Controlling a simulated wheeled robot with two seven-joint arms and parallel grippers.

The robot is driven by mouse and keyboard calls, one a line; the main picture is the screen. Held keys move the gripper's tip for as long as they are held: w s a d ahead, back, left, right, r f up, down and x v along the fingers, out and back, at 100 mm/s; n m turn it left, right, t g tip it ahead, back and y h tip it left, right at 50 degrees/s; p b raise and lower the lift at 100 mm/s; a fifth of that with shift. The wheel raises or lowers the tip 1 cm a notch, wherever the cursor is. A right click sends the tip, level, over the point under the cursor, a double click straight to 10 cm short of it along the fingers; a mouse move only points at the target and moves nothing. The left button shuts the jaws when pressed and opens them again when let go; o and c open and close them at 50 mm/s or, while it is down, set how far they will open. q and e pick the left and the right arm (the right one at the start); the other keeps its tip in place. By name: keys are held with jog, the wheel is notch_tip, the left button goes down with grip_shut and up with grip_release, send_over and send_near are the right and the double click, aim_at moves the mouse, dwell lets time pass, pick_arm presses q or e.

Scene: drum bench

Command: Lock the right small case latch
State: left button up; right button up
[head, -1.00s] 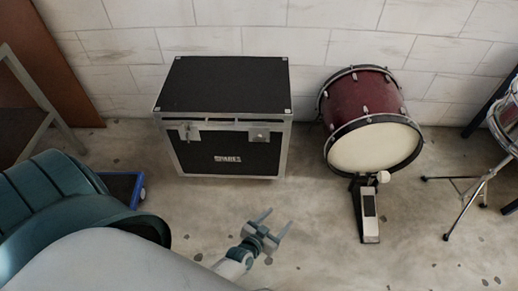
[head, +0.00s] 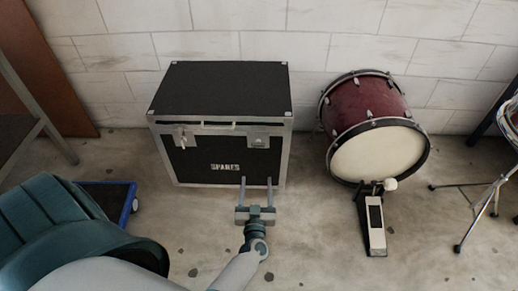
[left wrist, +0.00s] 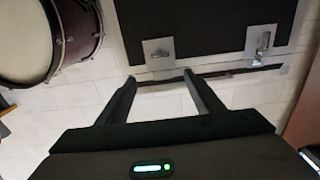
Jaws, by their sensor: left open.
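The black case (head: 215,172) with metal edges and "SPARES" on its front stands against the wall, lid down. Its right small latch (head: 258,140) is a metal plate near the top right of the front; it also shows in the left wrist view (left wrist: 158,51). I cannot tell whether it is locked. The left latch (head: 184,138) has a part sticking out; it also shows in the left wrist view (left wrist: 259,40). My left gripper (head: 256,182) is open and empty, before and below the right latch in the head view, fingers toward the case. My right gripper is not in view.
A red bass drum (head: 375,130) with a pedal (head: 375,225) stands right of the case. A blue-edged low platform (head: 110,202) lies at the left. A cymbal or drum stand (head: 475,205) is at the far right. The floor before the case is clear.

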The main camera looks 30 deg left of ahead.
pick_arm(q)
jog(key=shift+w, duration=0.1)
jog(key=b, duration=0.2)
send_near(258, 146)
jog(key=b+x, duration=0.1)
jog(key=x, duration=0.6)
jog(key=shift+w+a+f, duration=0.1)
jog(key=shift+w+a, duration=0.15)
jog(key=shift+w, duration=0.05)
jog(key=shift+w+a, duration=0.3)
jog(key=shift+w, duration=0.2)
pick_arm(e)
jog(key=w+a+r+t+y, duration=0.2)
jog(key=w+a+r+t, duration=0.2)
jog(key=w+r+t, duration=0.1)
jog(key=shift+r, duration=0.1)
pick_arm(q)
jog(key=c, duration=1)
